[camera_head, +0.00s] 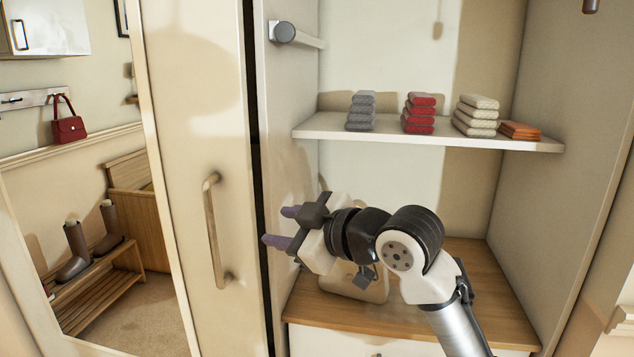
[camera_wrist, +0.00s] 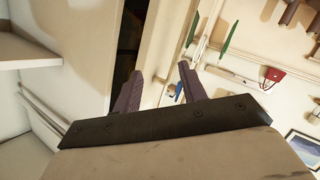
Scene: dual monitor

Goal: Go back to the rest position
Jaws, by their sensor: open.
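My gripper (camera_head: 279,226) is in front of the open wardrobe, with its two purple fingers pointing left toward the wardrobe's door edge. The fingers are apart with nothing between them. In the wrist view my gripper (camera_wrist: 160,92) also shows open and empty, with the door edge and the room beyond it. My arm reaches in from the lower right, across the wooden wardrobe floor (camera_head: 465,262). It hides part of a light beige object (camera_head: 362,289) standing on that floor.
A shelf (camera_head: 545,145) above my arm holds folded grey (camera_head: 361,111), red (camera_head: 419,113), cream (camera_head: 477,116) and orange (camera_head: 519,131) cloths. The door (camera_head: 190,130) with a long handle (camera_head: 213,230) is at left. A mirror shows a red handbag (camera_head: 69,128) and boots.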

